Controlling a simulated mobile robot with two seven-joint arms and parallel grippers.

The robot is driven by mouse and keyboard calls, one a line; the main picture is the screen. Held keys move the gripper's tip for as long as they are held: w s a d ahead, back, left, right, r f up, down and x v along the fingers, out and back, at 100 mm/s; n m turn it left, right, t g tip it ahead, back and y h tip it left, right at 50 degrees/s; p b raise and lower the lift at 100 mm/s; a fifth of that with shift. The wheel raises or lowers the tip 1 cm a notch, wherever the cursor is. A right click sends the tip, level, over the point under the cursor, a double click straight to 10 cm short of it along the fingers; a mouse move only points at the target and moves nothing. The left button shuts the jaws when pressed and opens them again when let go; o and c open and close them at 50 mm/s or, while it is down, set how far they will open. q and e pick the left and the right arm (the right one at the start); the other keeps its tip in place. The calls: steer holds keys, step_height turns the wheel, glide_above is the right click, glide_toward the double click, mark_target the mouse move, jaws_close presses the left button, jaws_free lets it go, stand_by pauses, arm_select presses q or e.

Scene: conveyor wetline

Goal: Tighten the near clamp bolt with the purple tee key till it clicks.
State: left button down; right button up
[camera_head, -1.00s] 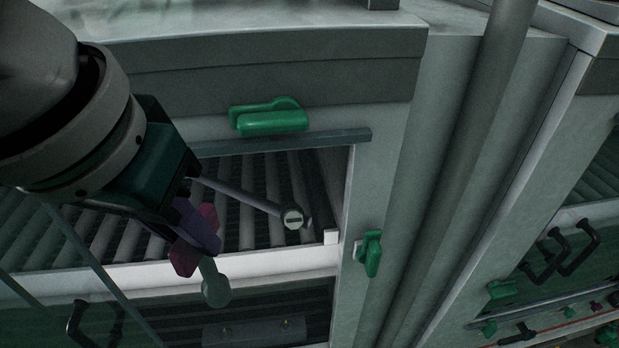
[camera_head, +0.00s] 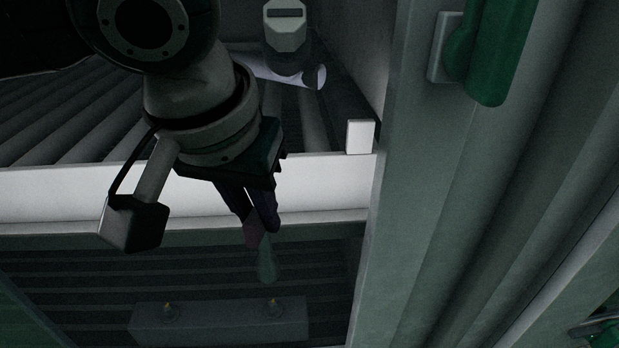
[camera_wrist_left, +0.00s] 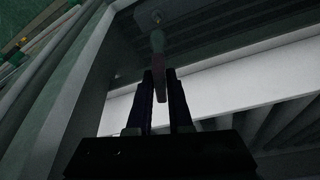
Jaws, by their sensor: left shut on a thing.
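My left gripper (camera_head: 262,222) is shut on the purple tee key (camera_head: 253,236), over the pale front rail. The key's purple-pink handle is between the fingers and its grey-green shank (camera_head: 267,264) points down, away from the jaws. In the left wrist view the key (camera_wrist_left: 159,84) sits between the fingertips (camera_wrist_left: 160,78). The shank's end is close to the right bolt; a small gap shows in the head view. My right gripper is not in view.
A pale front rail (camera_head: 60,196) runs across under my left wrist, with rollers (camera_head: 60,110) behind it. A white tab (camera_head: 360,136) stands at the rail's right end, beside a broad upright post (camera_head: 400,240). A green handle (camera_head: 497,50) is at upper right.

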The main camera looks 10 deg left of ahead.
mark_target(262, 253)
arm_select(q)
steer(key=shift+w+f, duration=0.2)
steer(key=shift+f, duration=0.2)
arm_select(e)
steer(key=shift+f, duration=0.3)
arm_select(q)
steer(key=shift+s+r+p, duration=0.2)
steer(key=shift+p, duration=0.3)
step_height(262, 253, down, 4)
steer(key=shift+s+f+b, duration=0.1)
steer(key=shift+b, duration=0.3)
steer(key=shift+f+b, duration=0.3)
steer(key=shift+f, duration=0.45)
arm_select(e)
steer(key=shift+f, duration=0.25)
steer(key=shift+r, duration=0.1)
arm_select(q)
steer(key=shift+p, duration=0.5)
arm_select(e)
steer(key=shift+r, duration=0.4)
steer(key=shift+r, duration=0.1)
